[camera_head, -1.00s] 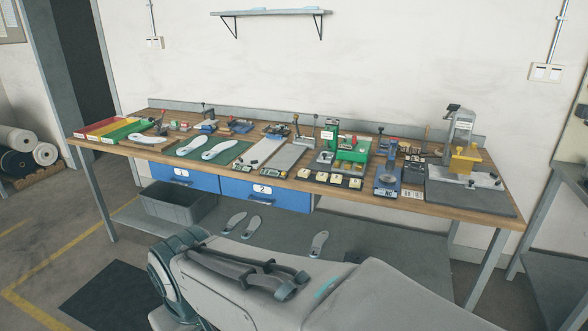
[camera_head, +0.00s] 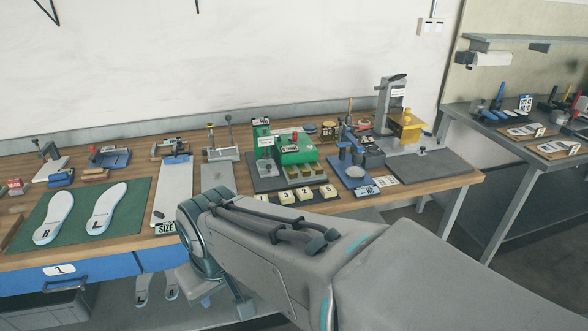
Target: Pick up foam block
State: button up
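I cannot tell for sure which object is the foam block. Small pale-yellow numbered blocks (camera_head: 306,195) stand in a row at the front edge of the bench, partly hidden by my arm. A small tan block (camera_head: 95,175) lies behind the green mat. A larger yellow piece (camera_head: 406,127) sits in the grey press at the bench's right end. My grey arm crosses the lower middle of the view, in front of the bench.
The wooden bench (camera_head: 440,184) is crowded with fixtures. A green mat (camera_head: 75,228) bears two insoles marked R and L. A green fixture (camera_head: 297,150) stands mid-bench and a blue one (camera_head: 352,170) beside it. A second table (camera_head: 470,120) is at right, beyond a floor gap.

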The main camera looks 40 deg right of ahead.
aim_at(303, 194)
jog(key=z, duration=1)
jog(key=i, duration=0.9)
jog(key=z, duration=1)
